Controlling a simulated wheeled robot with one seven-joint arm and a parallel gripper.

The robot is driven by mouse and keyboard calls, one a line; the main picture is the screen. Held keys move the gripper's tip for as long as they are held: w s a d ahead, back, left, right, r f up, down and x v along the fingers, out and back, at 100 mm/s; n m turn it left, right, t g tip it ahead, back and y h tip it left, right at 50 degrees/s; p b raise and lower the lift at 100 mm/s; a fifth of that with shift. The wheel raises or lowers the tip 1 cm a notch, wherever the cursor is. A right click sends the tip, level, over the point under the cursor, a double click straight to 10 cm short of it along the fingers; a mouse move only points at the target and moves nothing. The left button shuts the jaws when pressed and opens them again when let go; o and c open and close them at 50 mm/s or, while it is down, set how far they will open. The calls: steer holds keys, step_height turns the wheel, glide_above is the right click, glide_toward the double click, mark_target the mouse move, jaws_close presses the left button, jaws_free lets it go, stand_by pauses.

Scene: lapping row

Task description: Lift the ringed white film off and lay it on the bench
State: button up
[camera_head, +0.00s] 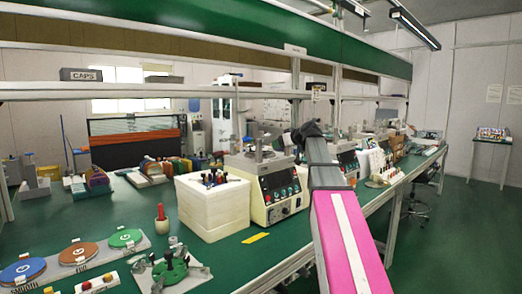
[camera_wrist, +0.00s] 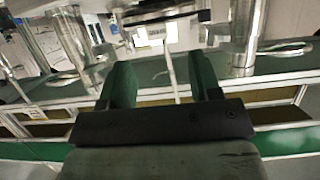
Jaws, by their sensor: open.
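My gripper (camera_wrist: 162,78) is open in the wrist view, its two dark green fingers apart with nothing held between them. In the head view my gripper (camera_head: 309,130) is a small dark shape at the far end of my pink and grey arm, above the bench and beside the lapping machine; its fingers are not clear there. The green bench (camera_head: 215,255) runs from the lower left to the back right. I cannot make out a ringed white film in either view. The lapping machine (camera_head: 268,180) is cream with a dark control panel, and its top is partly hidden.
A white block stack (camera_head: 212,208) stands left of the machine. Blue (camera_head: 25,271), brown (camera_head: 78,253) and green (camera_head: 124,238) discs lie at left. A green knobbed fixture (camera_head: 172,268) and red-handled tool (camera_head: 161,222) are nearby. A yellow strip (camera_head: 255,238) lies near the edge. A shelf (camera_head: 150,94) spans above.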

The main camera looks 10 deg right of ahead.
steer(key=shift+x, duration=3)
steer(key=shift+d, duration=0.1)
steer(key=c, duration=1)
